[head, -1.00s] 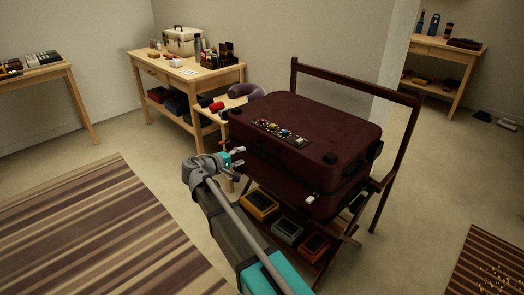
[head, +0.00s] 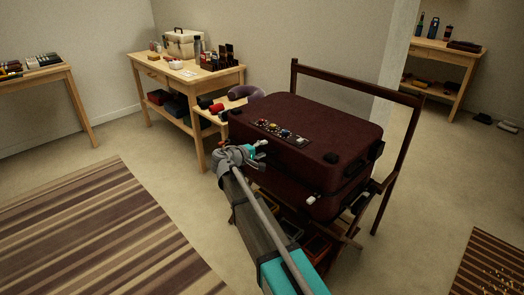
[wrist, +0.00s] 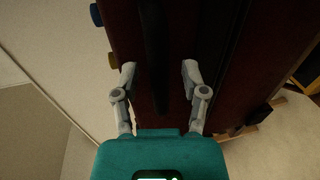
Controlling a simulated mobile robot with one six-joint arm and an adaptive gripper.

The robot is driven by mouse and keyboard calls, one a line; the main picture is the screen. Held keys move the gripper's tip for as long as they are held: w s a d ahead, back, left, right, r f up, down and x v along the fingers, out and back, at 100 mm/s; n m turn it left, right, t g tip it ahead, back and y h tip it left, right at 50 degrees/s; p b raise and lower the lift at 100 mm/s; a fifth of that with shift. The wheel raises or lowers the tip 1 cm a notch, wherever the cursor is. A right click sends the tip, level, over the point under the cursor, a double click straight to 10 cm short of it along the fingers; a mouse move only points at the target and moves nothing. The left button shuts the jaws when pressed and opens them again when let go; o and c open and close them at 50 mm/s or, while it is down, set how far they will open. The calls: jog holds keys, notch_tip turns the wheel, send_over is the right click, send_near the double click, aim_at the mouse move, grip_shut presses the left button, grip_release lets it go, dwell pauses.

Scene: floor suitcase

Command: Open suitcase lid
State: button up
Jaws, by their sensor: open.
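The dark red suitcase (head: 315,125) lies flat on a wooden folding rack, with its lid (head: 285,112) down. A strip with several coloured knobs or badges (head: 281,133) is on the lid. My gripper (head: 262,148) is at the suitcase's near left side, by the lid's edge, and hides part of that side. In the wrist view my gripper (wrist: 158,72) has its two fingers apart with nothing held between them. The dark red suitcase side (wrist: 212,50) fills the space ahead, and a black strip (wrist: 155,40) runs between the fingers. I cannot tell whether the fingers touch it.
The rack's tall wooden frame (head: 397,170) rises behind and right of the suitcase. Boxes (head: 317,246) sit on the rack's lower shelf, partly behind my arm. A wooden workbench (head: 185,75) stands behind at left. A striped rug (head: 100,230) covers open floor at left.

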grip_shut()
dwell(0.3)
jog(key=shift+d+r, duration=0.1)
jog(key=shift+r, duration=0.05)
